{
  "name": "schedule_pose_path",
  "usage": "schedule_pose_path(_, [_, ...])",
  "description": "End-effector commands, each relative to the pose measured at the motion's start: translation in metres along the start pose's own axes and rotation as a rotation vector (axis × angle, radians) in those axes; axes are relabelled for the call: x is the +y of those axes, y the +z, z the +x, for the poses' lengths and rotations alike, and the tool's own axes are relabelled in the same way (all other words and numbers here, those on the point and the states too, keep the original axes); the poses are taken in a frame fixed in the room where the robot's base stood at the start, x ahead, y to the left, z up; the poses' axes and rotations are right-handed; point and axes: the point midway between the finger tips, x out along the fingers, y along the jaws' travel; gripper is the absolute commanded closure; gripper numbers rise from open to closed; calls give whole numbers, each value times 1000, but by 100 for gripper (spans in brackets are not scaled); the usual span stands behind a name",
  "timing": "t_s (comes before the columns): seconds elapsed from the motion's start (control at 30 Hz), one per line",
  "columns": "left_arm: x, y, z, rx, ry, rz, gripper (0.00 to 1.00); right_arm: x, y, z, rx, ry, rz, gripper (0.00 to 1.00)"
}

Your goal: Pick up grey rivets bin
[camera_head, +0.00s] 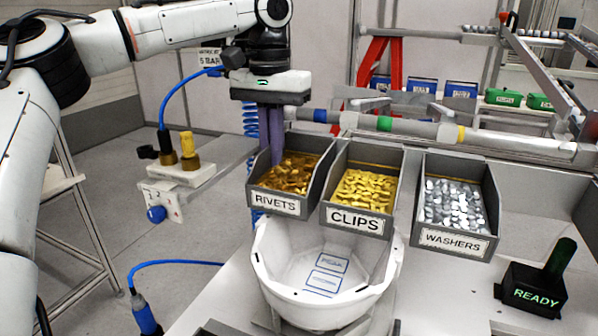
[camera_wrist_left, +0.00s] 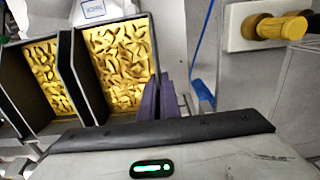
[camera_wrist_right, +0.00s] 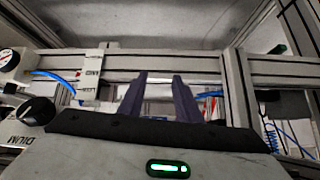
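The grey rivets bin (camera_head: 302,206), labelled RIVETS, holds copper-coloured pieces. It is the leftmost of three bins in the head view. My left gripper (camera_head: 271,160) points down at its back left corner, with the purple fingers close together at the side wall, one appearing inside and one outside. The left wrist view shows these fingers (camera_wrist_left: 159,100) at the right edge of the rivets bin (camera_wrist_left: 121,60); the contact is partly hidden. My right gripper (camera_wrist_right: 160,88) is outside the head view; its wrist view shows its fingers apart with nothing between them.
The clips bin (camera_head: 357,222) stands close to the right of the rivets bin, and the washers bin (camera_head: 457,243) farther right. A white helmet shell (camera_head: 285,286) sits in front and below. A READY box (camera_head: 536,292) is at right. Pipes run behind the bins.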

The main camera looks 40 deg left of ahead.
Motion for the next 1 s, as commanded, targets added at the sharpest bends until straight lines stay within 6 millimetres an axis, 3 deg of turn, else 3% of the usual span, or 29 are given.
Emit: schedule_pose_path(1.0, [0, 0, -31, 2, 0, 0, 100, 0, 2, -1, -5, 0, 1, 69])
